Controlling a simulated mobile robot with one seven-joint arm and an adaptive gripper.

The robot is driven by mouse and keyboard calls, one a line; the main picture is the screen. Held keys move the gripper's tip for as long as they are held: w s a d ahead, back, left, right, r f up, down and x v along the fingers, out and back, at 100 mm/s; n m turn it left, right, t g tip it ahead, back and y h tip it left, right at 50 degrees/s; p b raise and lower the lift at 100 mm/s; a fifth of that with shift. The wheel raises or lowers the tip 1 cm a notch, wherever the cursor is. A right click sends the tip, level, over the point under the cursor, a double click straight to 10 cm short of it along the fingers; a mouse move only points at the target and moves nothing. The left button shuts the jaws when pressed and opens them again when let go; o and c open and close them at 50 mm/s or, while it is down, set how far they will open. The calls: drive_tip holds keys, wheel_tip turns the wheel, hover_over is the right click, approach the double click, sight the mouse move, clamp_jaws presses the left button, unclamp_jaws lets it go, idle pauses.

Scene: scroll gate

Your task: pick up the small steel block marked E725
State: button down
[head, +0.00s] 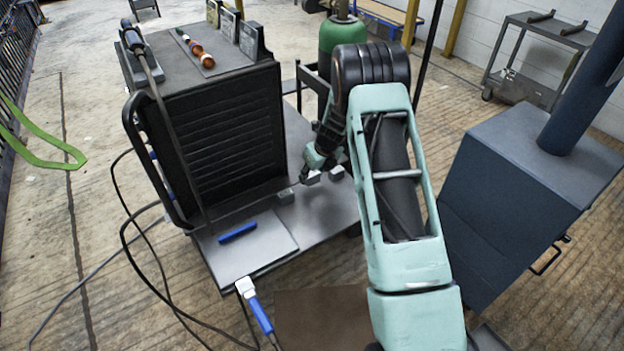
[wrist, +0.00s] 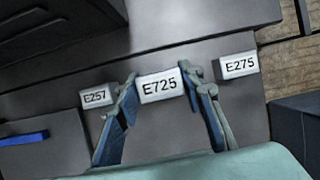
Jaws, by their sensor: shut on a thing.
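The small steel block marked E725 (wrist: 160,87) is in the middle of the wrist view, its label facing the camera. My gripper (wrist: 162,92) has one finger at each side of it and is shut on it. In the head view my gripper (head: 307,174) is low over the cart's lower deck, at the middle block (head: 313,179). I cannot tell whether the block is clear of the deck.
Block E257 (wrist: 95,97) is to the left and block E275 (wrist: 239,65) to the right. A blue-handled item (head: 237,233) lies on the deck (head: 270,240). The black ribbed machine (head: 215,135) stands beside the blocks. A green cylinder (head: 340,35) is behind; a dark cabinet (head: 510,200) is right.

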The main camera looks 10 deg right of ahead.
drive_tip(key=s+a+r+p, duration=0.1)
drive_tip(key=s+a+r, duration=0.4)
drive_tip(key=s+r, duration=0.4)
drive_tip(key=s, duration=0.3)
drive_tip(key=shift+s+a+p, duration=0.15)
drive_tip(key=shift+s+p, duration=0.1)
drive_tip(key=shift+p, duration=0.15)
